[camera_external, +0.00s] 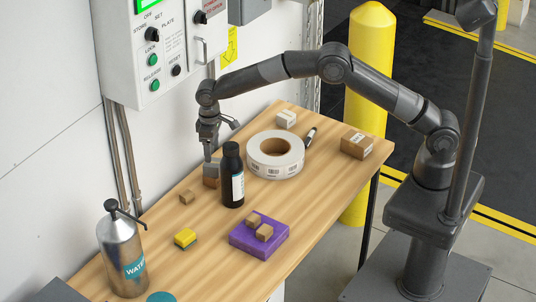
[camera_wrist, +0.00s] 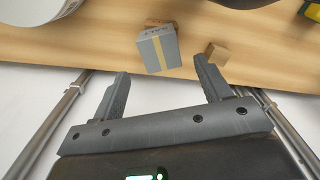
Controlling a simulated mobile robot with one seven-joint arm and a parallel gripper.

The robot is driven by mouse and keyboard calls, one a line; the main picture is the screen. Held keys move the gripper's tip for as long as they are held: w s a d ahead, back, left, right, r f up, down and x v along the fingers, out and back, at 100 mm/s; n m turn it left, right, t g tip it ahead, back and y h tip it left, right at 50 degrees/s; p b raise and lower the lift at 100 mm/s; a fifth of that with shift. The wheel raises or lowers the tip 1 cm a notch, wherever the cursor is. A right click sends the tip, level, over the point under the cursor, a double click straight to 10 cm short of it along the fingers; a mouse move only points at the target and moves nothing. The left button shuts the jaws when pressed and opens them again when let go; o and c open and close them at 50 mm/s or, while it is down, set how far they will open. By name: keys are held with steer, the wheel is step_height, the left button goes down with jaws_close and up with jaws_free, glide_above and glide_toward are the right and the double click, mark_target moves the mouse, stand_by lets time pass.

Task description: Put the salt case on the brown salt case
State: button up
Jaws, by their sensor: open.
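A grey box with a tan stripe, which looks like the salt case (camera_external: 212,166), shows beneath my gripper. It also shows in the wrist view (camera_wrist: 160,50). A brown box, seemingly the brown salt case (camera_external: 210,182), is directly under it; in the wrist view only a brown edge (camera_wrist: 158,22) shows past the grey box. The grey box appears to rest on the brown one, slightly turned; their contact is not clearly visible. My gripper (camera_external: 210,150) is open and empty just above the grey box. In the wrist view its fingertips (camera_wrist: 163,76) are apart, short of the box.
A black bottle (camera_external: 232,180) stands close to the right, with a label roll (camera_external: 262,168) behind it. A small brown block (camera_external: 187,197), yellow sponge (camera_external: 184,237), purple block (camera_external: 272,245) and metal bottle (camera_external: 120,260) are nearer. The wall panel (camera_external: 160,45) is close behind.

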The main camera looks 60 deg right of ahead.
mark_target(213, 162)
step_height(213, 162, up, 5)
steer(key=shift+r, duration=0.1)
stand_by(0.5)
steer(key=d+r+n, duration=0.1)
steer(key=d, duration=1.9)
steer(key=s+d+r, duration=0.3)
steer(key=d, duration=0.3)
steer(key=s+d+r, duration=0.2)
steer(key=s+d, duration=0.1)
steer(key=d, duration=0.3)
steer(key=s+d+r+m+t+y, duration=0.1)
steer(key=s+d+r+m+t, duration=0.15)
steer(key=s+r, duration=1.25)
steer(key=s+m+t, duration=0.1)
steer(key=s, duration=0.9)
steer(key=s+a+f+m+t+h, duration=0.1)
steer(key=s+m+t, duration=0.1)
steer(key=s, duration=0.9)
steer(key=shift+a+f, duration=0.25)
steer(key=shift+f, duration=0.05)
